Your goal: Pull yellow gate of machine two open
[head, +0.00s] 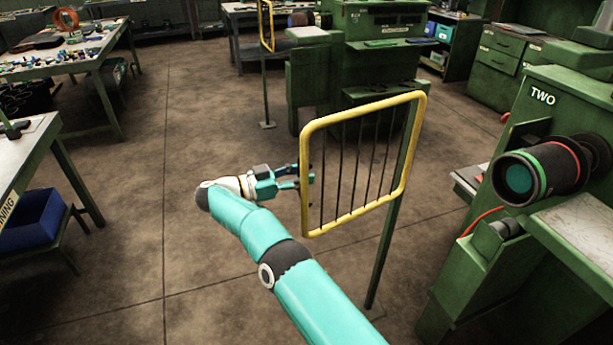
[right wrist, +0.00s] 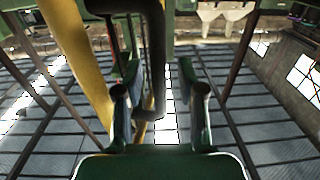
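The yellow gate (head: 307,134) of machine two has a rounded yellow frame with dark vertical bars, on a green post (head: 385,250). My right gripper (head: 305,177) is at the frame's left edge in the head view. In the right wrist view the gate's yellow frame (right wrist: 78,55) runs down the left side. A dark bent bar (right wrist: 155,60), which looks like a handle, is between the fingers of my right gripper (right wrist: 160,85). The fingers are apart, with clear room on the bar's right side. My left gripper is not in view.
Machine two (head: 545,97), green and labelled TWO, stands right of the gate with a dark cylinder (head: 540,172) on it. Another green machine (head: 375,65) stands behind the gate. Work tables (head: 95,70) are on the left. The floor (head: 190,130) left of the gate is clear.

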